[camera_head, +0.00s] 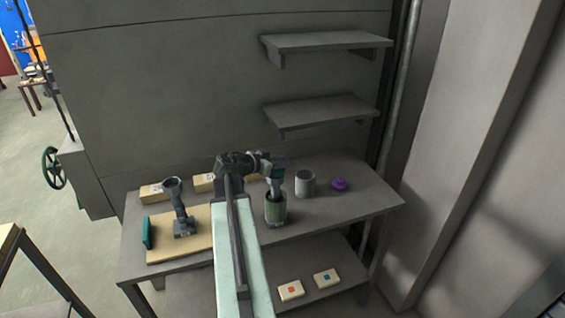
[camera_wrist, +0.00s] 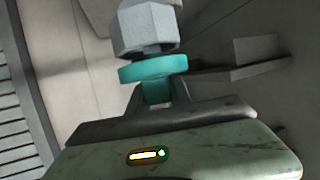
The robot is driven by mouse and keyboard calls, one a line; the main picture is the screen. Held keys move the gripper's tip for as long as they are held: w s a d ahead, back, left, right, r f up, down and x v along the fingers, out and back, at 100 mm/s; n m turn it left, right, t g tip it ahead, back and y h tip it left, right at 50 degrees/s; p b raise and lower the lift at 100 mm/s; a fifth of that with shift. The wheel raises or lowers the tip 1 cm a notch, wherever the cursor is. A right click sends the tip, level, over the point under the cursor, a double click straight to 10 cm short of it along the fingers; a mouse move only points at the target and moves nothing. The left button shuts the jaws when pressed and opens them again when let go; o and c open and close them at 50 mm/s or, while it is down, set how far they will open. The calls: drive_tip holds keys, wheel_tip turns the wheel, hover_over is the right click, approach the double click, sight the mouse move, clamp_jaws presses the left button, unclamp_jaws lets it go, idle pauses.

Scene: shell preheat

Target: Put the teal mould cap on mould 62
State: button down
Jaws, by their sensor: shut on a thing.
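In the wrist view, the teal mould cap (camera_wrist: 153,68) is a flat disc with a narrower stem. The stem sits between the jaws of my gripper (camera_wrist: 158,108), which is shut on it. In the head view my gripper (camera_head: 274,165) is above the table's middle, and the cap is too small and dark there to make out clearly. Cream blocks with dark marks stand at the back left: one block (camera_head: 153,192) and another block (camera_head: 204,182). Their marks are too small to read, so I cannot tell which is mould 62.
A green container (camera_head: 276,210) stands close below my gripper. Right of it are a grey cylinder (camera_head: 306,185) and a purple cap (camera_head: 340,184). A dark funnel-topped tool (camera_head: 181,211) and a teal slab (camera_head: 147,233) stand left. The table's right end is clear. Shelves (camera_head: 326,41) hang above.

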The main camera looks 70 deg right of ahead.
drive_tip(key=shift+f+b, duration=0.6)
idle(0.4)
drive_tip(key=c, duration=1.5)
unclamp_jaws()
drive_tip(key=shift+o, duration=0.2)
drive_tip(key=p+v, duration=0.4)
drive_tip(key=v, duration=0.7)
